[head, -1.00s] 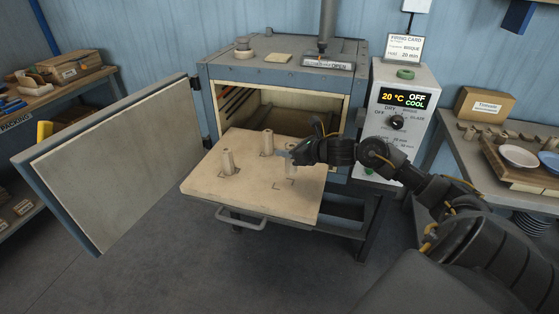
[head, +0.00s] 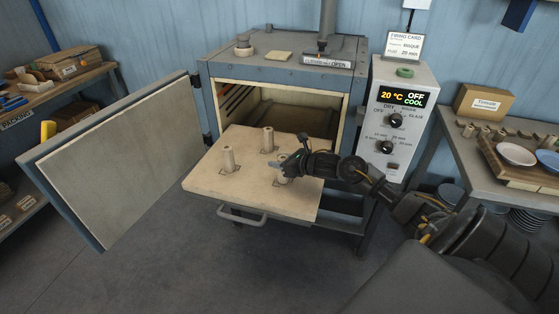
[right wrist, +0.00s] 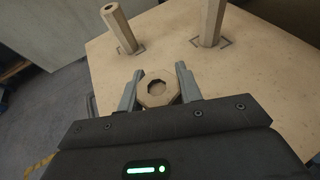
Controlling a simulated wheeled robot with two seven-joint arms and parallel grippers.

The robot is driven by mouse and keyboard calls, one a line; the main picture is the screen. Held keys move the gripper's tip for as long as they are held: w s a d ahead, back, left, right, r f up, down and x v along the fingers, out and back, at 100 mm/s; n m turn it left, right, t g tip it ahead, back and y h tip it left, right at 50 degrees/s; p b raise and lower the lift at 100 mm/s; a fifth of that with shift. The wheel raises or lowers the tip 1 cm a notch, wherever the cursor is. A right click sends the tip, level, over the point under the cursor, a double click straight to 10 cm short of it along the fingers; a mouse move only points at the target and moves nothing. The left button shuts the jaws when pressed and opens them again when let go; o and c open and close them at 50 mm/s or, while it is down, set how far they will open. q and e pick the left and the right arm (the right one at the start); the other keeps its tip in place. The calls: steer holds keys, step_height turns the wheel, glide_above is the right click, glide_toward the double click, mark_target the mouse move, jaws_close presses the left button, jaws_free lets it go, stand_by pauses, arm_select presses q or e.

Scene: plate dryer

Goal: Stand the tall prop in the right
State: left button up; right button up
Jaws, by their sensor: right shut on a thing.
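My right gripper (head: 286,167) is shut on a pale octagonal prop (head: 283,179) over the front right part of the cream shelf slab (head: 240,195). In the right wrist view the prop (right wrist: 158,88) shows end-on, with a hole in its top, between the two fingers (right wrist: 157,92). It looks upright. Whether its foot touches the slab is hidden. Two other props stand upright on the slab inside marked outlines: one at the left (head: 228,160) and one at the back (head: 267,140). My left gripper is out of view.
The kiln (head: 283,78) stands open behind the slab, its door (head: 110,165) swung out to the left. A control box (head: 402,120) stands close to the right of the kiln. A handle (head: 243,216) sticks out below the slab. Side tables stand left and right.

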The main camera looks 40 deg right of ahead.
steer(key=shift+f+b, duration=0.2)
steer(key=shift+b, duration=0.1)
steer(key=o, duration=1.1)
steer(key=shift+r, duration=0.1)
steer(key=shift+r+p, duration=0.15)
steer(key=shift+p, duration=0.15)
steer(key=shift+b+v, duration=0.95)
steer(key=shift+v, duration=5.1)
